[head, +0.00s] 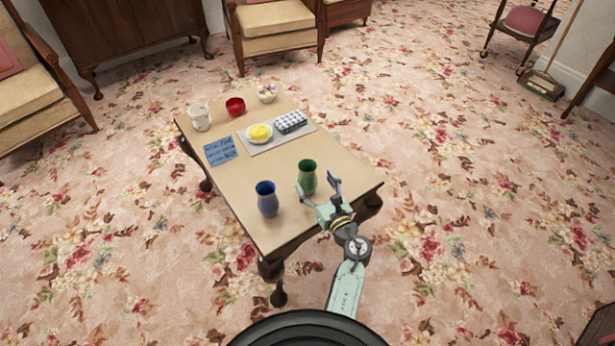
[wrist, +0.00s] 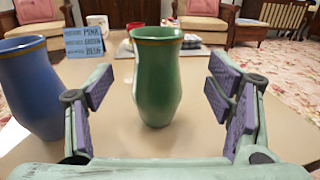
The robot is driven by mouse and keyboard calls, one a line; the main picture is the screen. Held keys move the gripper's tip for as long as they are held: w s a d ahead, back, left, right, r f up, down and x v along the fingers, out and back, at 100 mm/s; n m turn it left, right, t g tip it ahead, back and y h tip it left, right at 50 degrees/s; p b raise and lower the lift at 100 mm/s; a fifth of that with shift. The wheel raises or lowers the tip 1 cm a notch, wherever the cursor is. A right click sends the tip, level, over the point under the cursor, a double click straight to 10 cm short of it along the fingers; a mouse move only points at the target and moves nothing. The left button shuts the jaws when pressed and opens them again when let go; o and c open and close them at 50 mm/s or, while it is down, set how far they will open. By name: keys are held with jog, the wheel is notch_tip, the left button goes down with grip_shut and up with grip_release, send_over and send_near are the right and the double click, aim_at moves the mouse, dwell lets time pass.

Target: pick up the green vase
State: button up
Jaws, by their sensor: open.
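The green vase (head: 308,176) stands upright on the small wooden table (head: 262,228), near its front right edge. In the wrist view the green vase (wrist: 157,75) stands straight ahead, between the two fingers in the picture and a little beyond them. My gripper (head: 318,187) is open and empty at the near side of the vase; its purple finger pads (wrist: 160,98) show left and right of the vase. I see no contact between pads and vase.
A blue vase (head: 268,199) stands close to the left of the green one. Farther back are a blue card (head: 220,150), a tray (head: 263,148) with a yellow item and a dark-and-white item, a red bowl (head: 235,106), a white mug (head: 199,117) and a small bowl (head: 267,94).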

aim_at(307, 172)
jog(key=p+x, duration=0.1)
jog(key=x, duration=0.4)
jog(key=shift+w+a, duration=0.1)
jog(key=shift+a, duration=0.1)
jog(key=c, duration=1.4)
